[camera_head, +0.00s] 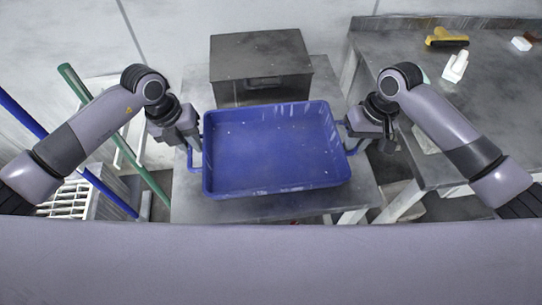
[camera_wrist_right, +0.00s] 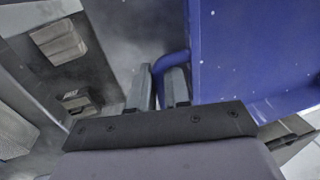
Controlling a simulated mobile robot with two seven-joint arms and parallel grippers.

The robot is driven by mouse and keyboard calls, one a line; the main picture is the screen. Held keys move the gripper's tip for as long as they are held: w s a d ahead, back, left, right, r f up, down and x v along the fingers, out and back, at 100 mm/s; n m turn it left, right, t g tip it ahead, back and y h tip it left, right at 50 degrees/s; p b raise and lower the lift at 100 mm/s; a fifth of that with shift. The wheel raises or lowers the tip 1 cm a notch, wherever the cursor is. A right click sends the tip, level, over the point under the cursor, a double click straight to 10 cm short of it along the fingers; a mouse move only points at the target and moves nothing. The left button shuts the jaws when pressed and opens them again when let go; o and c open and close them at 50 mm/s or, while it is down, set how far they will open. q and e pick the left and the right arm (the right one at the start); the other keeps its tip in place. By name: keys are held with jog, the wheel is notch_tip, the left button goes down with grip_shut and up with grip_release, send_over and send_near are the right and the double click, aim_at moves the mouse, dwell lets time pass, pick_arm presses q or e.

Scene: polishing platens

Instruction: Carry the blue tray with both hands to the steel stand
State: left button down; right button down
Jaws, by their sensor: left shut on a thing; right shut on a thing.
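The blue tray (camera_head: 277,148) is in the middle of the head view, empty, between my two arms. My left gripper (camera_head: 191,146) is shut on the handle at its left side. My right gripper (camera_head: 350,127) is shut on the handle at its right side. In the right wrist view the fingers (camera_wrist_right: 161,90) close around the blue handle (camera_wrist_right: 171,62), beside the tray wall (camera_wrist_right: 196,50). A grey metal surface (camera_head: 240,208) lies under the tray, possibly the steel stand. I cannot tell whether the tray touches it.
A dark metal box (camera_head: 262,65) stands just behind the tray. A grey workbench (camera_head: 490,75) at the right carries a yellow tool (camera_head: 446,38) and a white bottle (camera_head: 455,66). Green (camera_head: 115,135) and blue (camera_head: 60,150) poles and a white rack (camera_head: 70,200) are at the left.

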aim_at(201, 162)
pick_arm(q)
jog(key=shift+f, duration=0.15)
pick_arm(e)
jog(key=shift+f, duration=0.15)
